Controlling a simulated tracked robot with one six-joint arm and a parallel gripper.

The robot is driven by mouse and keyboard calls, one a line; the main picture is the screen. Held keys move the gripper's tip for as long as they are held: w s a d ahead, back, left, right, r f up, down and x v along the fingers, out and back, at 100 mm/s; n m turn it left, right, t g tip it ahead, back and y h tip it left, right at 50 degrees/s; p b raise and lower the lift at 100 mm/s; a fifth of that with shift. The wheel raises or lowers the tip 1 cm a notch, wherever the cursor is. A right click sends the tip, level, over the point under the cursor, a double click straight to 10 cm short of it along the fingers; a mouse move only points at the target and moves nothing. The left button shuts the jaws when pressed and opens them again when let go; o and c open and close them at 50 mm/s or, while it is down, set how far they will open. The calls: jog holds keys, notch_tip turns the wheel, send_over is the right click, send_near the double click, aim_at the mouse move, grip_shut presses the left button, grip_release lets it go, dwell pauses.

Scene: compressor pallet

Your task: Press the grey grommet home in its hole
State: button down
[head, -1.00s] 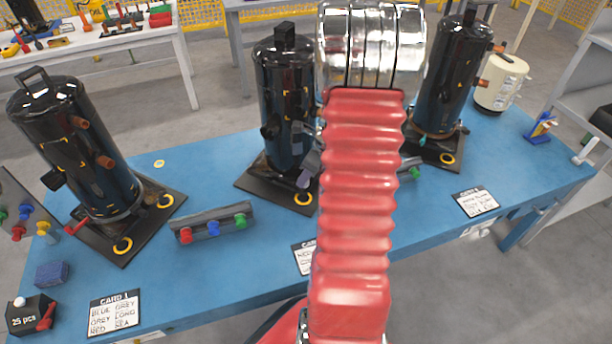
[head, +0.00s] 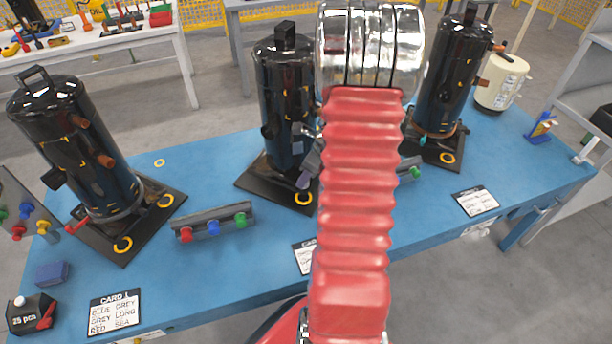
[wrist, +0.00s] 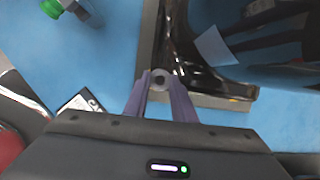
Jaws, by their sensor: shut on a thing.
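My gripper (wrist: 160,84) shows in the wrist view with its two purple-grey fingers closed on a small grey grommet (wrist: 158,76), a ring with a dark centre. The dark base plate (wrist: 207,101) of the middle compressor lies beyond and beneath the grommet. The hole is not visible; the grommet and fingers cover that part of the plate. I cannot tell whether the grommet touches the plate.
The left compressor (head: 75,150) and right compressor (head: 446,80) stand on the blue bench (head: 240,285), with yellow grommets at their plates. A rack (head: 212,220) with red, blue and green plugs lies in front. Cards lie along the front edge.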

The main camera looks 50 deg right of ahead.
jog(key=shift+f, duration=0.8)
jog(key=c, duration=1.4)
grip_release()
jog(key=v, duration=1.3)
jog(key=shift+s+r, duration=0.2)
jog(key=shift+r, duration=0.15)
jog(key=shift+c, duration=0.2)
